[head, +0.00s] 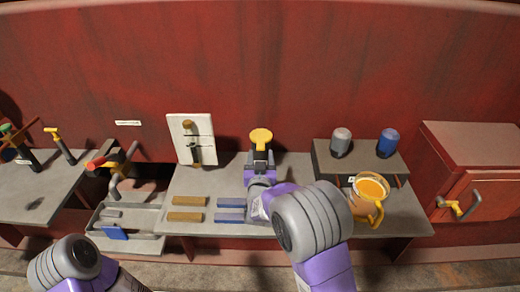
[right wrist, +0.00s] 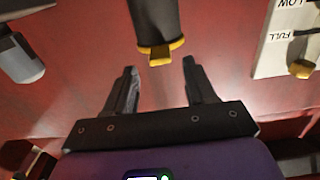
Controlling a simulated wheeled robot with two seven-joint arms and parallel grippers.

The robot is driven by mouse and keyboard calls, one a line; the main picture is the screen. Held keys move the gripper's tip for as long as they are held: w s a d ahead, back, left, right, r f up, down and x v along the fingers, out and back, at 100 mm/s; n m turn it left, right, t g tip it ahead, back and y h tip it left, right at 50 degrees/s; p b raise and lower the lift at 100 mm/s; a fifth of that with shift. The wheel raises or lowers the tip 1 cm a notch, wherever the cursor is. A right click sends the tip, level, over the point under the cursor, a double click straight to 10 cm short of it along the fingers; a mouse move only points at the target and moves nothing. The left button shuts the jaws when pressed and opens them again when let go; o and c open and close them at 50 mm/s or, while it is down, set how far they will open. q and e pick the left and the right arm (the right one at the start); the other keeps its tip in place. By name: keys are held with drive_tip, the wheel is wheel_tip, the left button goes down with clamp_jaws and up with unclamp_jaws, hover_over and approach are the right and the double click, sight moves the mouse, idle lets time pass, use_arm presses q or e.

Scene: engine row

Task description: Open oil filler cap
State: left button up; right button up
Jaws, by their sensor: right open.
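The oil filler cap looks to be the yellow round cap (head: 261,136) on top of a dark upright neck at the back of the middle bench. In the right wrist view, which is upside down, the yellow cap (right wrist: 160,50) sits at the end of the dark neck (right wrist: 152,18). My right gripper (head: 260,158) is open and empty in front of the neck. In the right wrist view its two fingers (right wrist: 160,68) are spread either side of the cap's line, with the cap just beyond the tips. Only part of my left arm shows; its gripper is out of view.
A white LOW/FULL board (head: 202,126) leans left of the neck. A jug of orange liquid (head: 368,205) stands right, before a raised shelf (head: 358,165) with grey and blue canisters. Brown and blue bars lie left on the bench (head: 195,185). A red wall stands behind.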

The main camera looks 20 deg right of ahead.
sight(260, 150)
drive_tip(key=shift+x, duration=1.95)
drive_tip(key=shift+f, duration=0.1)
clamp_jaws()
